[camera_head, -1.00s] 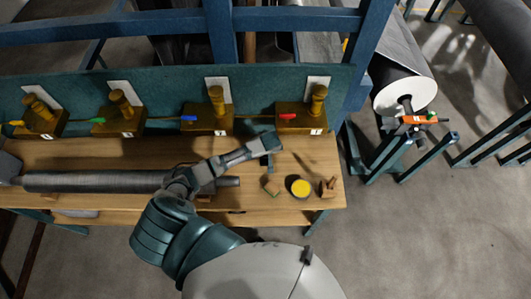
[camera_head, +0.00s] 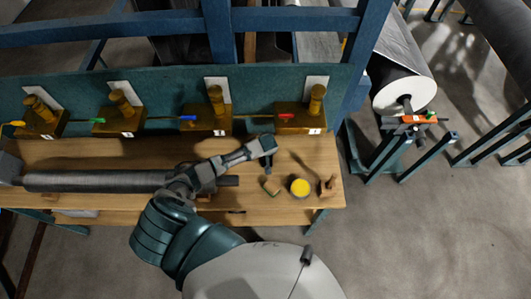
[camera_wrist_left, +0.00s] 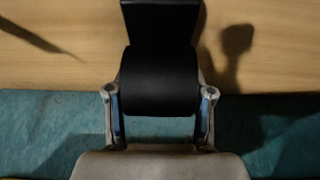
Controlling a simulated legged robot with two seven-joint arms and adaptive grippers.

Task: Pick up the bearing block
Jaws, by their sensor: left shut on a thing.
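My left gripper (camera_head: 262,146) is over the right part of the wooden table (camera_head: 145,152). It is shut on a dark block, seemingly the bearing block (camera_head: 268,161). In the left wrist view, the gripper (camera_wrist_left: 160,92) has a finger on each side of the block's black rounded end (camera_wrist_left: 160,80). A flat black part extends beyond that end, towards the top. The block's shadow lies apart on the wood, so it appears held above the table. My right gripper is not in view.
A yellow-topped round can (camera_head: 300,187), a small brown item (camera_head: 327,186) and a small green-edged block (camera_head: 270,187) stand near the table's right end. A long grey roll (camera_head: 95,181) lies at left. Brass valve-like units (camera_head: 299,116) line the back.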

